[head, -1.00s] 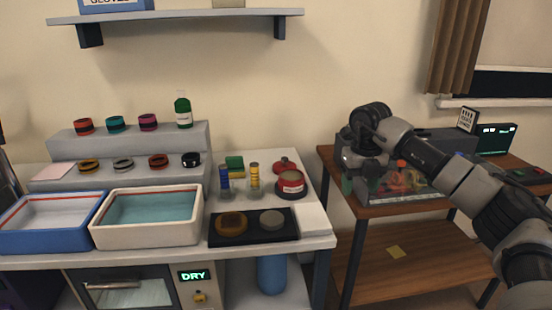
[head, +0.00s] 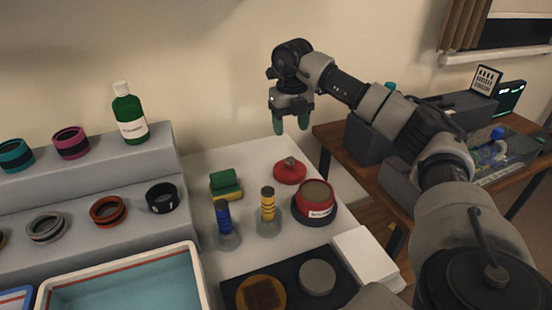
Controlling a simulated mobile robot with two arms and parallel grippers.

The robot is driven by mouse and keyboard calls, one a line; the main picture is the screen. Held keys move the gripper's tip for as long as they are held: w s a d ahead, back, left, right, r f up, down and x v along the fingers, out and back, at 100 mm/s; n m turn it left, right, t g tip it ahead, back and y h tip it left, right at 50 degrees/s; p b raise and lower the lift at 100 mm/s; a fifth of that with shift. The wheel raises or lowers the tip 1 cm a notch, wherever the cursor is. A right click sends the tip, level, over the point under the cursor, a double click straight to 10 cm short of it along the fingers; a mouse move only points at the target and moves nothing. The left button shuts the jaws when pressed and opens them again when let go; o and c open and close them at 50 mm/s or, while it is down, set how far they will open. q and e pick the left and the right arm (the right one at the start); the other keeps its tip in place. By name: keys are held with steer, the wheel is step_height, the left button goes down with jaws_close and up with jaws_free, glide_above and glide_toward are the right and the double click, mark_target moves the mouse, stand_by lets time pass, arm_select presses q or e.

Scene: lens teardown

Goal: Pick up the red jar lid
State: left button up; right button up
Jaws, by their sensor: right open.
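The red jar lid (head: 289,173), a flat red disc with a small grey knob, lies on the white bench top near its back right. The red jar (head: 315,198), with a white label and dark base, stands just in front of it to the right. My right gripper (head: 291,124) hangs above the lid, fingers pointing down, open and empty, with a visible gap to the lid. My left gripper is out of view.
A green sponge-like block (head: 226,184) and two small bottles with blue (head: 223,220) and yellow (head: 267,205) bands stand left of the jar. A black mat (head: 288,283) and white pad (head: 366,255) lie in front. A stepped grey shelf (head: 160,155) rises at left.

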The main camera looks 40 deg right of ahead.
glide_above(290, 160)
step_height(290, 160, down, 5)
steer(key=shift+s+r, duration=0.15)
steer(key=shift+f, duration=0.3)
step_height(290, 160, down, 4)
steer(key=shift+d+f, duration=0.1)
steer(key=shift+f, duration=0.05)
steer(key=shift+w+f, duration=0.2)
steer(key=shift+f, duration=0.25)
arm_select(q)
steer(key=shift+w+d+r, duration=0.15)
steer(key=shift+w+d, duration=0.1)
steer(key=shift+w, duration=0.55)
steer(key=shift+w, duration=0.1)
arm_select(e)
steer(key=c, duration=1)
steer(key=shift+r, duration=0.1)
